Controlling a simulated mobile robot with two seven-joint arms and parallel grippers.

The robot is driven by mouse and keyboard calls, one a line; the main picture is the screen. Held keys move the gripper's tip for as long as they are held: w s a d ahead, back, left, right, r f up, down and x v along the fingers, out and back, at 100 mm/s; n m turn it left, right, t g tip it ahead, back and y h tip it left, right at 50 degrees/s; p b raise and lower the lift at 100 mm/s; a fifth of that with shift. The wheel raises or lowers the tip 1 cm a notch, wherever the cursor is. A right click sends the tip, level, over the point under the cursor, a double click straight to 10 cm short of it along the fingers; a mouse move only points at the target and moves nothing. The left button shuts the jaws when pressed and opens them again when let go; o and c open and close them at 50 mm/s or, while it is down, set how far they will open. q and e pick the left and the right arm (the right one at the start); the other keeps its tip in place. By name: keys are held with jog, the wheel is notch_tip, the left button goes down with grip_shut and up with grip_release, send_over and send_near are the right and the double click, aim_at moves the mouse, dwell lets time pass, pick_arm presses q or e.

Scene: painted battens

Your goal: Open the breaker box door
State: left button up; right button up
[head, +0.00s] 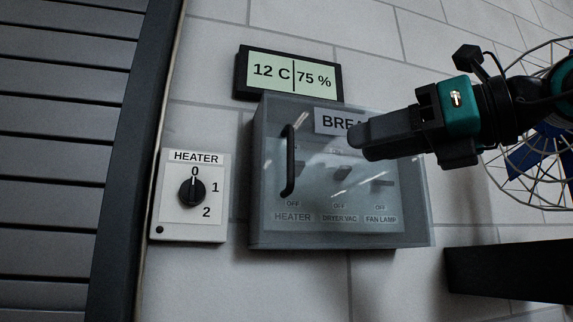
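The breaker box (342,232) is on the white block wall in the middle of the head view. Its see-through door (335,208) looks shut, and a black vertical bar handle (290,161) is on the door's left side. Through the door I see switches labelled HEATER, DRYER VAC and FAN LAMP, each with OFF below. My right gripper (362,138) comes in from the right in front of the box and covers part of its BREAKER label. Its fingers look close together, apart from the handle; whether a gap is between them is not clear. My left gripper is not in view.
A heater dial panel (217,224) is left of the box. A display (292,74) reading 12 C and 75 % is above it. A dark slatted shutter (68,150) fills the left. A wire-cage fan (543,179) and a dark ledge (510,272) are at right.

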aim_at(293, 154)
jog(key=shift+t, duration=0.4)
jog(key=x, duration=0.4)
jog(key=p+x, duration=0.1)
jog(key=x, duration=0.3)
jog(key=r+x, duration=0.1)
jog(key=x, duration=0.3)
jog(key=shift+w+d, duration=0.1)
grip_shut()
